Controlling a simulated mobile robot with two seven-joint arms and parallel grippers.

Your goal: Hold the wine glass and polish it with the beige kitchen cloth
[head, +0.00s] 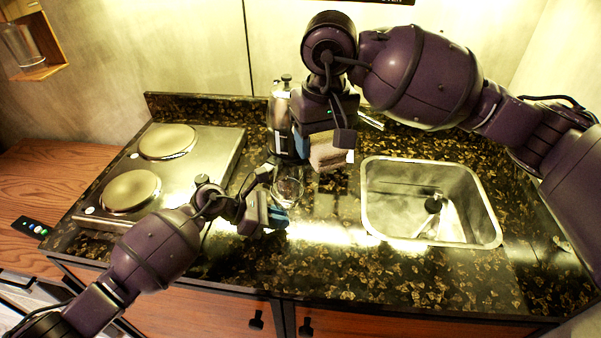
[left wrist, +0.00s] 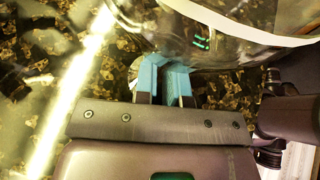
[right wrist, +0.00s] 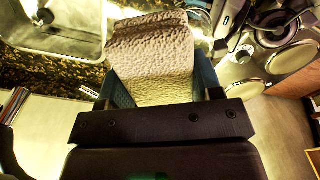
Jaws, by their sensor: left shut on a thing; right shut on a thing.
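The clear wine glass (head: 289,188) is over the counter, left of the sink. My left gripper (head: 277,217) is shut at the glass, its blue fingers close together. In the left wrist view the glass (left wrist: 215,35) fills the top, with the fingers (left wrist: 166,75) just below its bowl; the grasped part is mostly hidden. The beige cloth (head: 327,150) is in my right gripper (head: 325,155), which is shut on it. In the right wrist view the folded cloth (right wrist: 150,55) sits between the blue fingers. In the head view the cloth appears apart from the glass, above and right of it.
A steel sink (head: 378,215) is set into the dark speckled counter (head: 370,270) at right. A two-plate hob (head: 120,165) is at left. A silver and black bottle-like object (head: 281,105) stands behind the glass. The front counter strip is clear.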

